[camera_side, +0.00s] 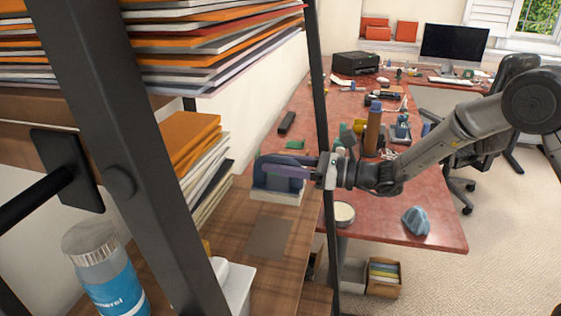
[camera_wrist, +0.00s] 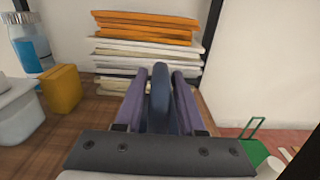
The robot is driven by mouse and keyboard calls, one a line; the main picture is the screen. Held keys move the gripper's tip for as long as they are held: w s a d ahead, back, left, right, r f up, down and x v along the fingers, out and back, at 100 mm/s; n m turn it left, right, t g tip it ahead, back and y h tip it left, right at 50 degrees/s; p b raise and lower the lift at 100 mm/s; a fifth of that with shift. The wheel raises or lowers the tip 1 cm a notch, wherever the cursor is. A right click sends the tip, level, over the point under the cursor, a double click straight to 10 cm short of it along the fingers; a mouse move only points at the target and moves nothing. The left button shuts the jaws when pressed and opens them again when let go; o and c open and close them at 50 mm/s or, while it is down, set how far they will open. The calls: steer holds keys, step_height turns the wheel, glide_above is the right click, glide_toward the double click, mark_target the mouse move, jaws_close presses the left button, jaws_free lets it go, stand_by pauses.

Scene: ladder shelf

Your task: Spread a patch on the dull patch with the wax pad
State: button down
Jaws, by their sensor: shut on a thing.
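The wax pad (camera_side: 276,187) is a dark blue block with an arched handle and a pale underside, at the far end of the wooden shelf board in the side view. My gripper (camera_side: 285,171), with purple fingers, comes in from the right and is shut on its handle. In the wrist view the blue handle (camera_wrist: 160,92) stands between the two fingers of my gripper (camera_wrist: 160,85). The dull patch (camera_side: 270,238) is a grey-brown rectangle on the board, on the camera's side of the pad. I cannot tell whether the pad touches the board. The wrist view does not show the patch.
Stacked papers and folders (camera_side: 190,165) stand left of the pad. A black shelf upright (camera_side: 325,130) is close to my gripper. A blue-labelled bottle (camera_side: 105,275), a white container (camera_side: 232,285) and a yellow block (camera_wrist: 62,90) are on the near shelf. A red desk (camera_side: 300,130) lies behind.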

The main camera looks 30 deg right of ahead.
mark_target(280, 182)
step_height(280, 182, down, 4)
steer(key=shift+r, duration=0.1)
steer(key=s+a, duration=1)
steer(key=shift+s+a, duration=0.1)
steer(key=shift+f, duration=0.85)
steer(key=shift+f, duration=0.25)
steer(key=shift+w+d, duration=3.4)
steer(key=shift+d, duration=0.05)
